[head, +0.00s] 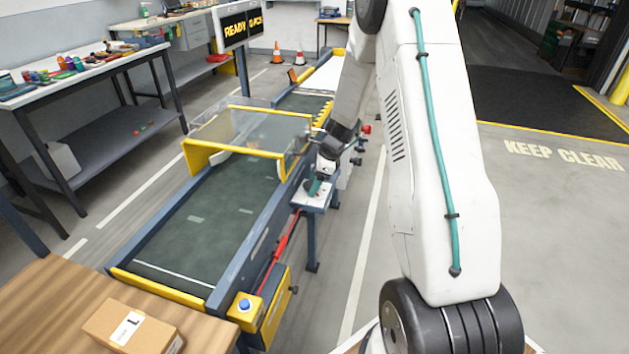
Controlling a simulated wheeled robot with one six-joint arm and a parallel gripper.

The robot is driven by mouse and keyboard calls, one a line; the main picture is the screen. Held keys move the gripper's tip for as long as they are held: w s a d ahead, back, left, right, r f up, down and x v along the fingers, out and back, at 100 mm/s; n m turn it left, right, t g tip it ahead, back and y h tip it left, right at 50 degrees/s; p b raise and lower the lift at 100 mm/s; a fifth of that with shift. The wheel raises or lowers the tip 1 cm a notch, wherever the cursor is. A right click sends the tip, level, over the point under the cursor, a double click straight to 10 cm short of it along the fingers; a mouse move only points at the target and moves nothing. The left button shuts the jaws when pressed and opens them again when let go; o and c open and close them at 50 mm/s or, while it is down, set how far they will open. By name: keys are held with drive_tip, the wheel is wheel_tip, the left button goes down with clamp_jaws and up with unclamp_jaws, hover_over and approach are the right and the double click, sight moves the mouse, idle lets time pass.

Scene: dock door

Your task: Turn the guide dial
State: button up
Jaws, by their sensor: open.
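My gripper (315,183) hangs down over a small pale plate (322,204) on a stand at the right side of the conveyor (210,228). It is small in the picture, and the space between its fingers is not clear. A small teal part shows at the fingertips, over the plate. I cannot tell whether it is the guide dial or part of my gripper, nor whether the fingers touch it. No other dial is clearly seen.
A clear guard with yellow edges (235,108) spans the conveyor just left of my gripper. A red-topped part (366,129) stands behind it. A blue button (244,304) and a cardboard box (132,327) are in front. A screen (240,24) reads READY.

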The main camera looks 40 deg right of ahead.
drive_tip(key=c, duration=1)
drive_tip(key=shift+o, duration=0.3)
drive_tip(key=shift+n+g, duration=0.3)
drive_tip(key=shift+n, duration=0.5)
drive_tip(key=o, duration=0.9)
drive_tip(key=shift+o, duration=0.2)
drive_tip(key=v, duration=0.7)
drive_tip(key=shift+d+r, duration=0.25)
drive_tip(key=shift+r, duration=0.1)
